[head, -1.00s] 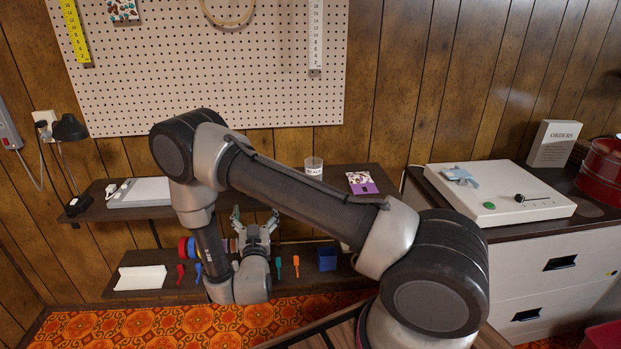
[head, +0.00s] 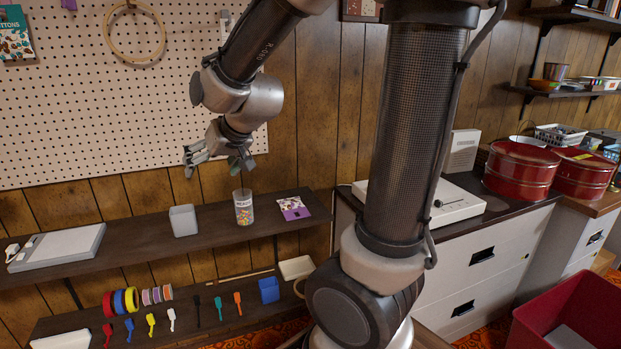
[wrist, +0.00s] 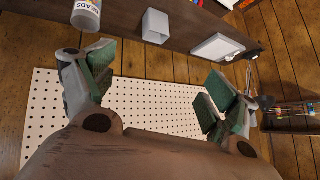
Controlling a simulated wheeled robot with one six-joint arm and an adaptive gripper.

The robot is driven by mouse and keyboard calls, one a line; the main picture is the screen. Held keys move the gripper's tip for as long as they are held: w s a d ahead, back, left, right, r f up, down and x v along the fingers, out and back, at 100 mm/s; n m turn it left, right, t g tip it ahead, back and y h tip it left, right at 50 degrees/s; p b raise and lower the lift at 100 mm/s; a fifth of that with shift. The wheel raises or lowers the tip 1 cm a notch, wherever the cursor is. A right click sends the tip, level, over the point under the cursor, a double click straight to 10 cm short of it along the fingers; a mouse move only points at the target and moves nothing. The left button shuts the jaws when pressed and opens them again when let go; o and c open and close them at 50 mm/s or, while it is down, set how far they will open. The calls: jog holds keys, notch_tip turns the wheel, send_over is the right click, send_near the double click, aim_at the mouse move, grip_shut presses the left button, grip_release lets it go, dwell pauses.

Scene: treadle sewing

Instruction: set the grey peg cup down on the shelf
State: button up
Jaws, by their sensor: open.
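The grey peg cup (head: 184,220) stands upright on the upper dark shelf (head: 140,237), left of the bead jar, in the head view. It also shows near the top of the wrist view (wrist: 156,26). My gripper (head: 214,162) is open and empty, above the upper shelf and in front of the pegboard. It is apart from the cup, above it and slightly to the right. In the wrist view both green-padded fingers (wrist: 160,88) are spread wide with nothing between them.
The clear bead jar (head: 243,207) stands right of the cup, with a purple packet (head: 293,208) beyond it. A pale flat case (head: 58,247) lies at the shelf's left. The lower shelf holds spools, coloured small tools and a blue bin (head: 268,290).

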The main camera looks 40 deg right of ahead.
jog(key=s+d+g, duration=0.1)
jog(key=s+d, duration=0.2)
jog(key=s, duration=0.5)
jog(key=s+d+r+g+h, duration=0.1)
jog(key=s+d+g, duration=0.1)
jog(key=s, duration=0.6)
jog(key=s+d+r+n+g+h, duration=0.1)
jog(key=s+d, duration=0.3)
jog(key=s, duration=0.4)
jog(key=shift+s+d+r, duration=0.25)
jog(key=shift+d, duration=0.05)
